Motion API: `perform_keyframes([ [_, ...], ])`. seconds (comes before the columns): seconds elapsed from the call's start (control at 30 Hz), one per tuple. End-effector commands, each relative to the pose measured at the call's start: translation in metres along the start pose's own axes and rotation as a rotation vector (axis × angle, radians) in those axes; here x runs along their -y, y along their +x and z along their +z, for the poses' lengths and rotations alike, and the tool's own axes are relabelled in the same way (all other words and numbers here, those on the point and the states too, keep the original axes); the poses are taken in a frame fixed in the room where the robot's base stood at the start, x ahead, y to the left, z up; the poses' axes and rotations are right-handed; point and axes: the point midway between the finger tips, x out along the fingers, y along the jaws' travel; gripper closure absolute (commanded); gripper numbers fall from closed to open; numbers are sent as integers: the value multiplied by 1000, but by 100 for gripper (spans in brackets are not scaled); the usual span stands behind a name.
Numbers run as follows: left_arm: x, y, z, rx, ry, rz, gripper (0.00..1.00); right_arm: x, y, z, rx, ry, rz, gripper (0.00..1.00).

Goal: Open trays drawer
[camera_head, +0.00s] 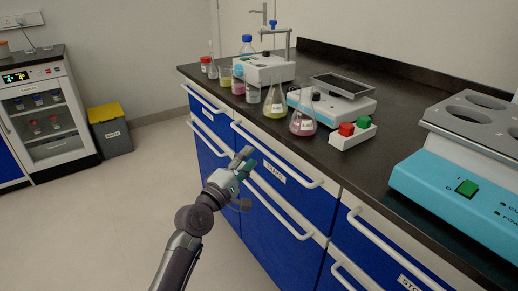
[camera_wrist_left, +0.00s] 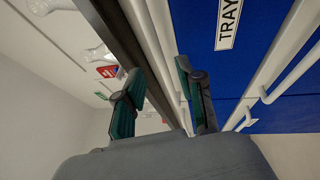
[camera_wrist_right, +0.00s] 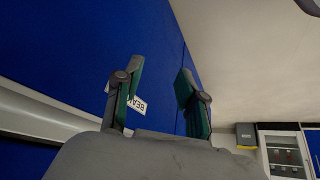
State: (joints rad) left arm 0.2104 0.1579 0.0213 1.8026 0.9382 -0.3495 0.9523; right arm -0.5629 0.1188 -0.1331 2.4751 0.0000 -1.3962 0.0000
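The trays drawer (camera_head: 305,198) is a blue front in the top row of the bench, with a white bar handle (camera_head: 300,172) along its upper edge. It looks shut. Its label, partly cut off, shows in the left wrist view (camera_wrist_left: 229,24). My left gripper (camera_head: 246,158) is open in front of the handle's left part. In the left wrist view a white bar (camera_wrist_left: 160,45) runs into the gap between its fingers (camera_wrist_left: 160,98); I cannot tell whether they touch it. My right gripper (camera_wrist_right: 160,98) is open and empty, facing a blue front labelled "BEAK…" (camera_wrist_right: 137,104).
More blue drawers (camera_head: 207,118) adjoin on both sides. A grey bin (camera_head: 111,133) stands far left. The floor (camera_head: 100,220) is clear.

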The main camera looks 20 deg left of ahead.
Motion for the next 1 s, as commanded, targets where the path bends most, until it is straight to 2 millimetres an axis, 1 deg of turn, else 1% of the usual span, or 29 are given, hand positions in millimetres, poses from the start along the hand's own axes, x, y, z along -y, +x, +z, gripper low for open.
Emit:
perform_keyframes([
  [0.03, 0, 12, 0, 1, -2, 3, 62, 1, 3, -5, -25, -1, -2, 60],
  [0.1, 1, 24, 0, 1, -1, 2, 62, 2, 4, -14, -69, -2, -4, 60],
  [0.2, 1, 40, 0, 0, 0, 1, 62, 4, 6, -25, -124, -4, -7, 60],
  [0.3, 1, 50, 0, 0, 0, 1, 62, 5, 6, -34, -170, -5, -10, 60],
  [0.43, 1, 57, 0, 0, 1, 0, 62, 6, 6, -41, -202, -5, -11, 60],
  [0.7, 1, 59, 0, 0, 1, -1, 62, 6, 5, -42, -209, -5, -12, 60],
  [0.73, 1, 59, 0, 0, 1, -1, 63, 6, 5, -42, -209, -5, -12, 60],
  [0.77, 1, 59, 0, 0, 1, -1, 68, 6, 5, -42, -209, -5, -12, 60],
  [0.93, 1, 58, 0, 0, 1, -1, 97, 6, 5, -42, -208, -6, -12, 60],
  [0.97, 1, 58, 0, 0, 1, -1, 100, 6, 5, -42, -208, -6, -12, 60],
  [1.0, 1, 58, 0, 0, 1, -1, 100, 6, 5, -42, -208, -6, -12, 60],
])
